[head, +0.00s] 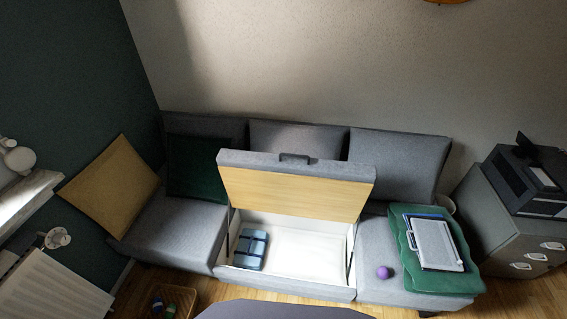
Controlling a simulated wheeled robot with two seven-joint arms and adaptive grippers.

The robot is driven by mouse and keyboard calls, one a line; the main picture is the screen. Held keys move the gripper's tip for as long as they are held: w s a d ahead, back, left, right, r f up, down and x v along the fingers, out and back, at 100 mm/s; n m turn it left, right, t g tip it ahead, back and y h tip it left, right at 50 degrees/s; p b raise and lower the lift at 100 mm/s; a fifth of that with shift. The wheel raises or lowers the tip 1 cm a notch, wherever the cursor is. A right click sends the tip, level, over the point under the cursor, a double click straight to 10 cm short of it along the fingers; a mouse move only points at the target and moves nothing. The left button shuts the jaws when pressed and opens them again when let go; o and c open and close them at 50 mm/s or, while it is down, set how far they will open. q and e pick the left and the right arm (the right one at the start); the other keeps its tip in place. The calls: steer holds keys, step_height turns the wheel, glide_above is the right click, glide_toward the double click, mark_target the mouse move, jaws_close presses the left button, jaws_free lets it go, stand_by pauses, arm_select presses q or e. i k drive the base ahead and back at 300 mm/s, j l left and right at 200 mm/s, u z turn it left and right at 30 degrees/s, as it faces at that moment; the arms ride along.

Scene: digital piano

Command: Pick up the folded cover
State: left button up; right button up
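A folded blue bundle with dark bands (251,248) lies in the left part of the open storage box under the sofa's middle seat. A green folded cloth (398,233) lies on the right seat, partly hidden under a flat grey-white panel (436,244) and a blue item. I cannot tell for certain which of the two is the folded cover. Neither of my grippers shows in the head view.
The grey sofa's middle seat lid (296,194) stands raised. A purple ball (384,272) sits on the right seat. A yellow cushion (112,184) leans at the left. A basket (174,299) stands on the floor; a grey cabinet (501,221) stands at right.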

mark_target(250, 254)
steer(key=i+l+u, duration=0.1)
steer(key=u, duration=0.35)
steer(key=i+l+u, duration=0.2)
steer(key=u, duration=0.25)
